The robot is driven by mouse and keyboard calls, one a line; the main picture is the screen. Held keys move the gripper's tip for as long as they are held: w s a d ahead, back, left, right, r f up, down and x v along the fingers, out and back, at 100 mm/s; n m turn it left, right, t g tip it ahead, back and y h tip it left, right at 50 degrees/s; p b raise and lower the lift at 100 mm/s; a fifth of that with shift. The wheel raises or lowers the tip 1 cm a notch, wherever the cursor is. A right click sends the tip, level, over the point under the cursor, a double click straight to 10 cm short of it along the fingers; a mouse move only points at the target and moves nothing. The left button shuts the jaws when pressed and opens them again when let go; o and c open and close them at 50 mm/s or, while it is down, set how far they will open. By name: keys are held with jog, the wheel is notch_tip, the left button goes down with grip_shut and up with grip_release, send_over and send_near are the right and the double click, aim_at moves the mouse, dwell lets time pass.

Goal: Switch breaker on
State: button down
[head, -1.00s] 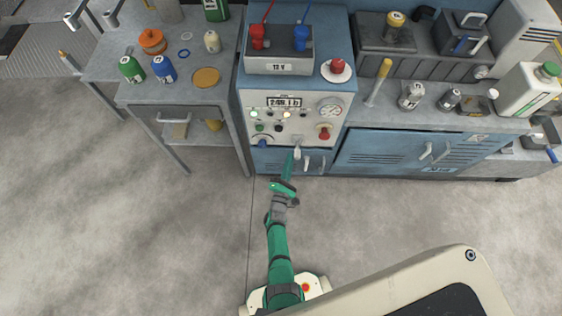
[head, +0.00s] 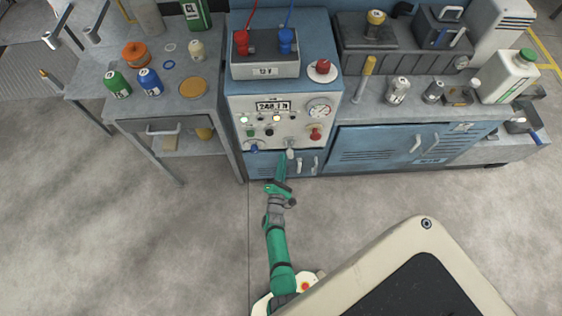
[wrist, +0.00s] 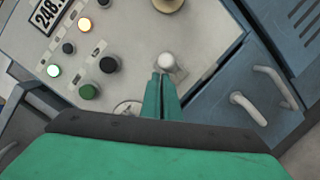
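The control panel (head: 266,132) faces me on the blue cabinet. A small lever with a rounded pale tip (wrist: 167,62), which looks like the breaker switch, stands at the panel's lower edge. It also shows small in the head view (head: 290,153). My gripper (wrist: 161,78) has its two green fingers together, with their tips right at the near side of the lever. I cannot tell whether they touch it. No held object shows between the fingers. In the head view my gripper (head: 283,160) reaches up to the panel's bottom edge.
The panel has a lit display (head: 272,106), a gauge (head: 318,112), a red knob (head: 315,134) and a blue knob (head: 252,147). A green button (wrist: 88,91) and lit lamps are left of the lever. Cabinet door handles (wrist: 248,108) are to its right. The floor is clear.

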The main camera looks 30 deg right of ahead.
jog(key=shift+s+d+r, duration=0.1)
jog(key=shift+d+r, duration=0.25)
jog(key=shift+d, duration=0.1)
jog(key=s+a, duration=0.6)
jog(key=a, duration=0.4)
jog(key=shift+a, duration=0.3)
jog(key=shift+r, duration=0.1)
